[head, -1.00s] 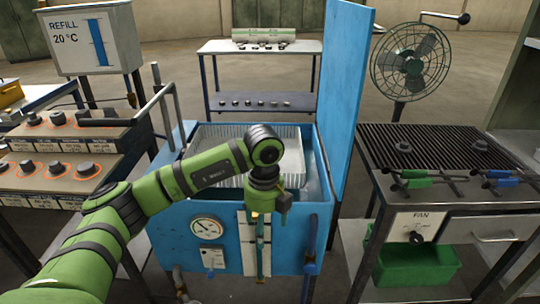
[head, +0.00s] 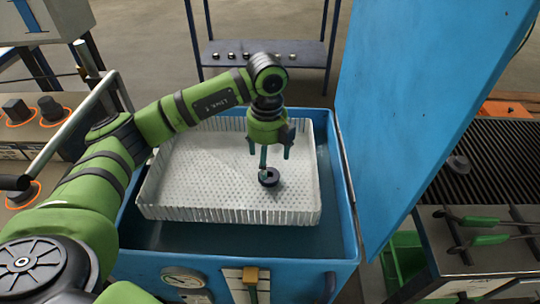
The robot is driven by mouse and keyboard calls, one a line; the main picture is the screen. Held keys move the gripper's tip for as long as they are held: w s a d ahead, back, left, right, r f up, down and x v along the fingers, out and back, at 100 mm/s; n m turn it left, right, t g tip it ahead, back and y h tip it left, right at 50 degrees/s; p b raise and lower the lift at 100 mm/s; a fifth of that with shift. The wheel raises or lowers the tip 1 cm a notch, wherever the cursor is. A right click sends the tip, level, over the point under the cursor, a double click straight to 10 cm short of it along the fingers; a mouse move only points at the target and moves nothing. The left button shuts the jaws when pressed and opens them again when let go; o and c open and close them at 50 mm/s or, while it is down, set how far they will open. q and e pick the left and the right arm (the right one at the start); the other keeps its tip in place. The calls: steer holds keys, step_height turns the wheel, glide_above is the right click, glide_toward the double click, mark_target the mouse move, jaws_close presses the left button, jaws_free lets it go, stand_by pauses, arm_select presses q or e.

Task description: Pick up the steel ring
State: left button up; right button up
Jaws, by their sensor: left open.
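A small dark ring (head: 269,177), which looks like the steel ring, lies on the perforated floor of the white basket (head: 175,213). The basket sits inside the open blue tank (head: 245,268). My left gripper (head: 275,155) points down over the basket, fingers apart and empty, just above the ring in the picture. One fingertip overlaps the ring's upper edge; I cannot tell whether it touches. My right gripper is not in view.
The raised blue lid (head: 420,110) stands along the tank's right side. A grill (head: 500,165) with a dark piece (head: 459,164) and green-handled tongs (head: 490,239) is beyond it. A control panel with knobs (head: 50,107) is at left, a shelf (head: 265,52) behind.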

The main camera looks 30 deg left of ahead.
mark_target(269, 171)
arm_select(q)
steer(key=shift+w+a+f, duration=0.1)
steer(key=shift+w+a, duration=0.05)
steer(key=shift+w, duration=0.1)
steer(key=shift+f, duration=0.2)
steer(key=shift+s+f+p, duration=0.15)
steer(key=shift+f+p, duration=0.2)
steer(key=shift+f, duration=0.4)
steer(key=f, duration=0.3)
steer(key=shift+w+f+p, duration=0.35)
steer(key=shift+f+p, duration=0.05)
steer(key=shift+f, duration=0.4)
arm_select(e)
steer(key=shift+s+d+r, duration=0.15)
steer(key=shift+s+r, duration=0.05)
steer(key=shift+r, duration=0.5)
arm_select(q)
steer(key=shift+w, duration=0.1)
steer(key=c, duration=1.6)
